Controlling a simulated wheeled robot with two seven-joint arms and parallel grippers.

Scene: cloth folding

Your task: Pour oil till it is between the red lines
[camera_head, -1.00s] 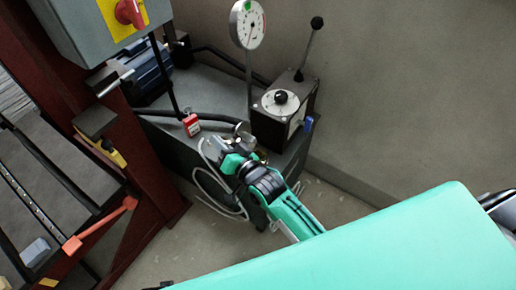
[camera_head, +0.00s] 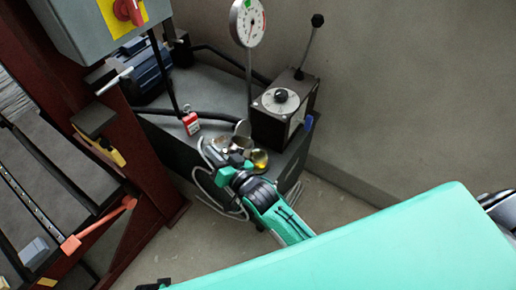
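My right gripper (camera_head: 226,168) reaches up from the bottom of the head view to the front edge of the dark grey tank (camera_head: 215,95). Its fingers are small and partly hidden by its own wrist, so I cannot tell whether they hold anything. Just beyond it is a round metal opening (camera_head: 238,145) with a raised round lid (camera_head: 243,128). A small round thing with yellow, oil-like content (camera_head: 260,160) shows right of the gripper. I cannot make out the red lines or the oil level. My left gripper is not in view.
A black control box (camera_head: 283,115) with a lever and a round white gauge (camera_head: 248,22) stand on the tank. A red tag (camera_head: 191,124) hangs left of the opening. Pale hoses (camera_head: 208,190) loop down the tank front. A dark red frame (camera_head: 150,185) is at left.

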